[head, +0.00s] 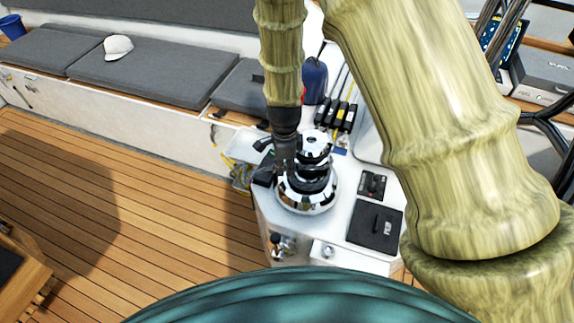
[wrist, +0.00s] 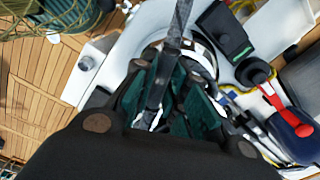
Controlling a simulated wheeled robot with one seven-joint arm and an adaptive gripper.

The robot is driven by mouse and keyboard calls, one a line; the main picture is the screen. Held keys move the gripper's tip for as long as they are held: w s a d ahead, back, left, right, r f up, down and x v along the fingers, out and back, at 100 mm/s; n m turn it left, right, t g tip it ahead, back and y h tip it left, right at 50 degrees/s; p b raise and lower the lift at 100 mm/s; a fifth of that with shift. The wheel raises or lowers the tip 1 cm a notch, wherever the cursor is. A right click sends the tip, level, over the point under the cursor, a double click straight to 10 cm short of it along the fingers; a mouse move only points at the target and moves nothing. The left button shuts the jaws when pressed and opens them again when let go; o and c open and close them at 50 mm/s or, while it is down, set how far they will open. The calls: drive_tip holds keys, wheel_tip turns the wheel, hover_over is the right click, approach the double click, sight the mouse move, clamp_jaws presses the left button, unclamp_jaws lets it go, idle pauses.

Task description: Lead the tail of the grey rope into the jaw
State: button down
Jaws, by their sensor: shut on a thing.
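The chrome winch (head: 309,196) stands on the white console, with dark turns around its middle. Its top, where the jaw would be, is partly hidden by my gripper, and I cannot make out the jaw's slot. My gripper (head: 284,160) points down at the winch's left side, close against it. In the wrist view the grey rope (wrist: 179,28) runs from the top edge down between the green fingers of my gripper (wrist: 163,100), which are shut on it. The winch (wrist: 206,62) shows behind the fingers. The rope's free end is hidden.
Several black rope clutches (head: 340,116) and a blue bag (head: 314,80) are behind the winch. A black panel (head: 375,226) lies to its right. A yellow rope (head: 240,172) hangs at the left. A red handle (wrist: 268,91) shows in the wrist view. The wooden deck (head: 130,210) is open.

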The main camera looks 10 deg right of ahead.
drive_tip(key=w+m+p, duration=0.1)
drive_tip(key=w+a+m, duration=0.1)
drive_tip(key=shift+w+m+p, duration=0.15)
drive_tip(key=shift+m+p, duration=0.15)
drive_tip(key=shift+p, duration=0.1)
